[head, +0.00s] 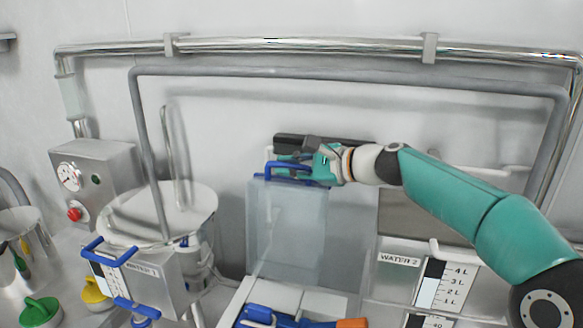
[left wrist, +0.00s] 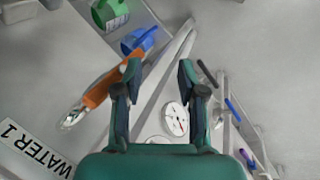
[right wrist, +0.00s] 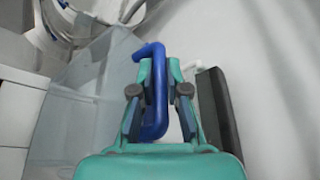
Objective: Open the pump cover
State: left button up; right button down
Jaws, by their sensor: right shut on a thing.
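The pump cover (head: 288,232) is a clear, bluish panel standing roughly upright in the head view, with its blue handle (head: 300,178) at the top edge. My right gripper (head: 290,166) is shut on that handle. In the right wrist view the blue handle (right wrist: 154,108) runs between the fingers (right wrist: 160,68), and the clear cover (right wrist: 75,120) lies to the left. My left gripper (left wrist: 158,70) shows only in the left wrist view, its fingers apart with nothing held between them.
A metal vessel (head: 165,208) and a gauge box (head: 95,170) stand left of the cover. A WATER 2 panel (head: 410,268) is on the right. A dark bar (right wrist: 215,110) lies close beside my right gripper. Pipes run along the back wall.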

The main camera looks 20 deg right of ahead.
jog(key=s+a+b, duration=0.1)
jog(key=s+a+n+b, duration=0.1)
jog(key=s+b, duration=0.1)
jog(key=s+a+n+b, duration=0.1)
jog(key=b, duration=0.1)
jog(key=shift+s+a+r+t, duration=0.1)
jog(key=shift+s+r+t, duration=0.2)
jog(key=shift+t, duration=0.1)
jog(key=c, duration=1.5)
grip_release()
jog(key=shift+o, duration=0.3)
jog(key=v, duration=1.2)
jog(key=shift+f, duration=0.1)
